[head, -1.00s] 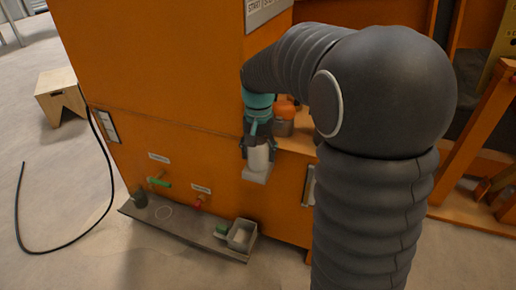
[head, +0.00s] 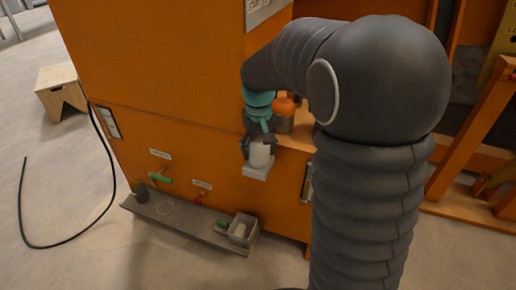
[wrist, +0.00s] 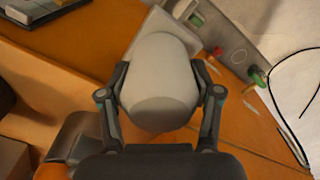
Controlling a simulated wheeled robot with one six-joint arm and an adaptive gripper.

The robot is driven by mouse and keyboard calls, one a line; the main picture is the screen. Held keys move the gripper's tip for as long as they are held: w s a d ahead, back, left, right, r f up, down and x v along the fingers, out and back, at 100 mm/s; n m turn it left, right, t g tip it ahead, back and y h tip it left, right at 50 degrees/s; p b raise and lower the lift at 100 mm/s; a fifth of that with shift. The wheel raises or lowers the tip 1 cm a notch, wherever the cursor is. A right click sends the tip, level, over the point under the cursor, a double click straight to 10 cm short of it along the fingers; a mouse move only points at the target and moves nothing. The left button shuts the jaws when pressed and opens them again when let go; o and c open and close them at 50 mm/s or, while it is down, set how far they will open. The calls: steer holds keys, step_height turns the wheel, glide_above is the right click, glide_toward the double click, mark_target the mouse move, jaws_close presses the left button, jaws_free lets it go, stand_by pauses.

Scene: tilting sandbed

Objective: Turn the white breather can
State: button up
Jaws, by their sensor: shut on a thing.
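The white breather can (head: 260,154) sits on a small pale bracket (head: 257,173) on the front of the orange cabinet. In the wrist view the can (wrist: 160,82) fills the space between the fingers, with the pale bracket (wrist: 157,27) behind it. My gripper (wrist: 160,92) is shut on the can, one finger on each side. In the head view my gripper (head: 259,141) reaches down over the can and hides its upper part.
An orange-topped object (head: 284,107) stands on the ledge close beside my gripper. Below are a green-handled valve (head: 160,179), a red one (head: 200,198), and a floor tray (head: 187,221) holding a grey box (head: 242,229). A black hose (head: 105,190) lies on the floor at left.

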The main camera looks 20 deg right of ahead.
steer(key=shift+w, duration=0.1)
steer(key=o, duration=0.9)
steer(key=shift+c, duration=0.2)
step_height(320, 180, up, 12)
steer(key=shift+r, duration=0.1)
